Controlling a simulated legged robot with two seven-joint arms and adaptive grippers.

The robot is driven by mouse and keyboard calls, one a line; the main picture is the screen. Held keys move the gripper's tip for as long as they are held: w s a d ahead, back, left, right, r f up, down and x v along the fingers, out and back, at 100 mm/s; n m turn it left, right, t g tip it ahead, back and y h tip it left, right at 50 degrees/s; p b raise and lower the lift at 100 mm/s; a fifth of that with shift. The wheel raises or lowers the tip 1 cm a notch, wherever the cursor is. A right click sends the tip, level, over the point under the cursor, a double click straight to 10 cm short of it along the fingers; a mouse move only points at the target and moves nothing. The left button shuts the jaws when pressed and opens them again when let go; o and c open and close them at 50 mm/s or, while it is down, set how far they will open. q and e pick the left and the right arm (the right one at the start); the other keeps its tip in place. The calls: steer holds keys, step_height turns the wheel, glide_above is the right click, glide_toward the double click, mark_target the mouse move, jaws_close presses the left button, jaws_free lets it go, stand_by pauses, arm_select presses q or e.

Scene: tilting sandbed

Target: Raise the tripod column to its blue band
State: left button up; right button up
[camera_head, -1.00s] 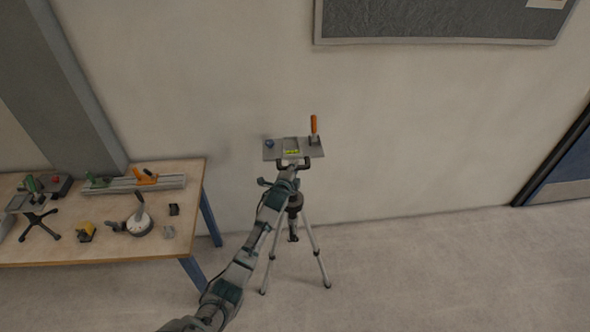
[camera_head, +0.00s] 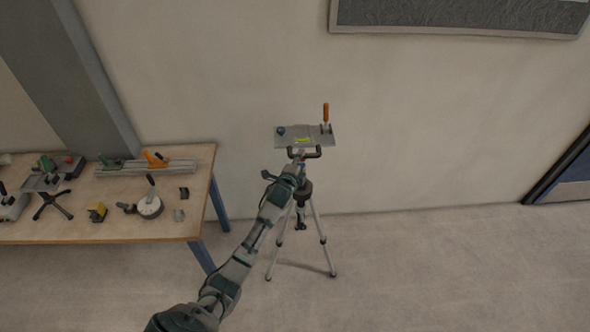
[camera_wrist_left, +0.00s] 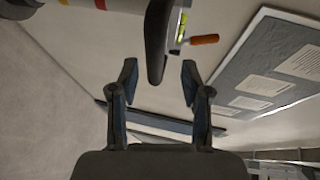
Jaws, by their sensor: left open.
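The tripod (camera_head: 322,240) stands on the floor near the wall, with a grey plate (camera_head: 290,137) on top. My left gripper (camera_head: 304,153) is just below the plate, in front of the column, which my arm mostly hides. In the left wrist view its fingers (camera_wrist_left: 159,78) are open, with a dark curved bar (camera_wrist_left: 156,45) beyond and partly between them; contact cannot be told. A pale column (camera_wrist_left: 130,5) with red and yellow bands shows at the top; no blue band is visible.
A wooden table (camera_head: 110,228) at the left holds several tools and a round dial device (camera_head: 149,207). A grey board (camera_head: 460,15) hangs on the wall. A blue door (camera_head: 565,185) is at the right. The floor right of the tripod is clear.

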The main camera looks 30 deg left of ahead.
arm_select(q)
steer(key=a+v, duration=0.1)
steer(key=v, duration=0.6)
steer(key=shift+s+d, duration=0.3)
steer(key=shift+d, duration=0.15)
